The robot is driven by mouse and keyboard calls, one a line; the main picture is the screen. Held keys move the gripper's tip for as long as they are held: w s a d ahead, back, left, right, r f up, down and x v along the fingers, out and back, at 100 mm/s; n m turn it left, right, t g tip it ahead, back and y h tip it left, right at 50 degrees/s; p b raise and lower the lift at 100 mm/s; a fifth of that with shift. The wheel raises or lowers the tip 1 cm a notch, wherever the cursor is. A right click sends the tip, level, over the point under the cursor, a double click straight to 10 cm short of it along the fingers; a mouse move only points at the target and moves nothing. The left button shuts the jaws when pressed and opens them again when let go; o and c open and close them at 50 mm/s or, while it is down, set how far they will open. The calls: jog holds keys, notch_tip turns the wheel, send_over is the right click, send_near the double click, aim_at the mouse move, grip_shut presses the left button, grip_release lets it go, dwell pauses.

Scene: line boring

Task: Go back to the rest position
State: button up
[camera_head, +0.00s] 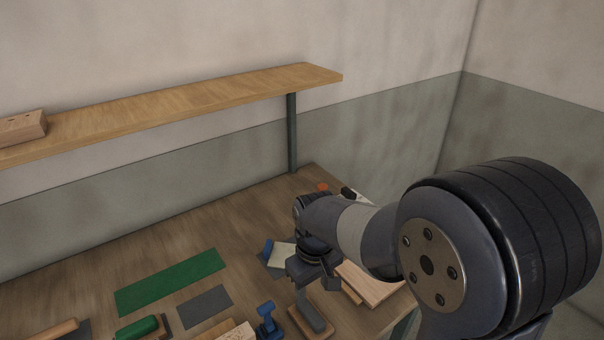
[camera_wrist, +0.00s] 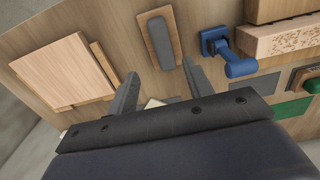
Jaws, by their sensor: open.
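My gripper (camera_head: 313,284) hangs over the right part of the wooden workbench (camera_head: 250,215) in the head view, at the end of my bent arm. In the wrist view, the two fingers of my gripper (camera_wrist: 160,84) stand wide apart with nothing between them. A dark grey stone on a wooden base (camera_wrist: 160,41) lies just beyond the fingertips, apart from them. It also shows below my gripper in the head view, as a grey stone (camera_head: 312,316).
A blue clamp-like tool (camera_head: 267,318), a green mat (camera_head: 172,281), a grey mat (camera_head: 205,306) and a pale board (camera_head: 372,285) lie on the bench. A wooden shelf (camera_head: 200,104) on a post (camera_head: 292,135) runs above the back. The bench's back middle is clear.

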aim_at(312, 310)
notch_tip(312, 310, down, 11)
jog(key=shift+r, duration=0.2)
notch_tip(312, 310, up, 2)
jog(key=shift+w+r+p, duration=0.1)
jog(key=shift+r+p, duration=0.1)
jog(key=shift+p, duration=0.1)
jog(key=shift+r, duration=0.75)
jog(key=shift+f, duration=0.1)
